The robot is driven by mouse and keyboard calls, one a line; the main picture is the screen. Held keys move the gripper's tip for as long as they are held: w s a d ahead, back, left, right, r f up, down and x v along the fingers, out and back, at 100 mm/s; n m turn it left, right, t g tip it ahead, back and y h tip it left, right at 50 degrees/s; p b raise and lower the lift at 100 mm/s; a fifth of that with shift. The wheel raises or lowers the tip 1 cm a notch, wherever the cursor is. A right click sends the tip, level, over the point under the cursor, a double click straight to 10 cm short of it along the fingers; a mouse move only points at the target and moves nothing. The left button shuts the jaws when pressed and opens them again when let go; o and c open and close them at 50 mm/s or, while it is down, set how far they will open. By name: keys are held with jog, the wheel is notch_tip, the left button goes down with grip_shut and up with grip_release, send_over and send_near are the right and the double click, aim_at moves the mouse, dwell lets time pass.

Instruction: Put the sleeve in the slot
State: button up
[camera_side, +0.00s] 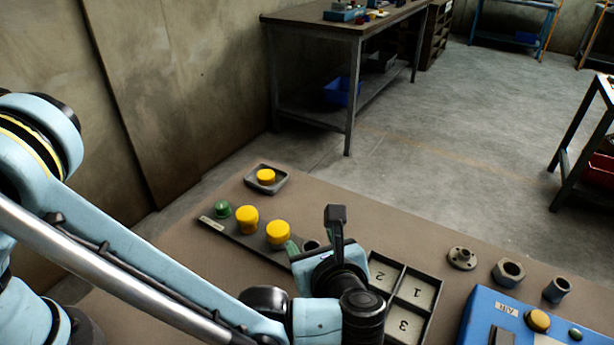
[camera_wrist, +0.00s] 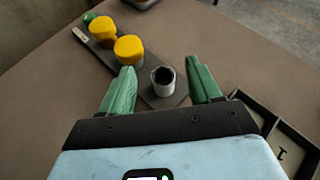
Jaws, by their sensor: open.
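A grey hollow cylinder, which looks like a sleeve (camera_wrist: 163,81), stands upright on the near end of a dark strip in the wrist view. Its rim shows partly in the side view (camera_side: 311,245), behind my gripper. My gripper (camera_wrist: 160,66) is open, with one green finger on either side of this cylinder and gaps between. A second hollow grey cylinder (camera_side: 556,289) stands at the right in the side view, so I cannot tell which one is the task's sleeve. A dark tray (camera_side: 404,266) with numbered compartments 1, 2 and 3 lies right of my gripper; the compartments look empty.
The dark strip (camera_side: 209,224) also carries two yellow caps (camera_side: 247,219) and a green knob (camera_side: 222,210). A small tray (camera_side: 286,174) with a yellow piece stands behind. A flanged part (camera_side: 461,258), a nut (camera_side: 508,271) and a blue control box (camera_side: 483,316) are at the right.

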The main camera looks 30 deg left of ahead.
jog(key=a+r+n, duration=0.1)
jog(key=a, duration=0.1)
jog(key=w+a+r+n+g+h, duration=0.1)
jog(key=a+n, duration=0.1)
jog(key=w+a+r+n+g, duration=0.1)
jog(key=a, duration=0.2)
jog(key=shift+w+r+n+h, duration=0.25)
jog(key=shift+r+n+h, duration=0.05)
jog(key=shift+r+h, duration=0.1)
jog(key=s+a+r+n+h, duration=0.2)
jog(key=s+a+n+h, duration=0.1)
jog(key=a+n, duration=0.5)
jog(key=s+a+r+n+h, duration=0.2)
jog(key=s+a+n, duration=0.3)
jog(key=a+n, duration=0.3)
jog(key=n+h, duration=0.1)
jog(key=n, duration=0.1)
jog(key=shift+r+n+h, duration=0.3)
jog(key=shift+r+h, duration=0.1)
jog(key=shift+s+a+n, duration=0.2)
jog(key=shift+n, duration=0.4)
jog(key=shift+s+a+n, duration=0.15)
jog(key=shift+s+n, duration=0.05)
jog(key=shift+n, duration=0.4)
jog(key=shift+c, duration=0.2)
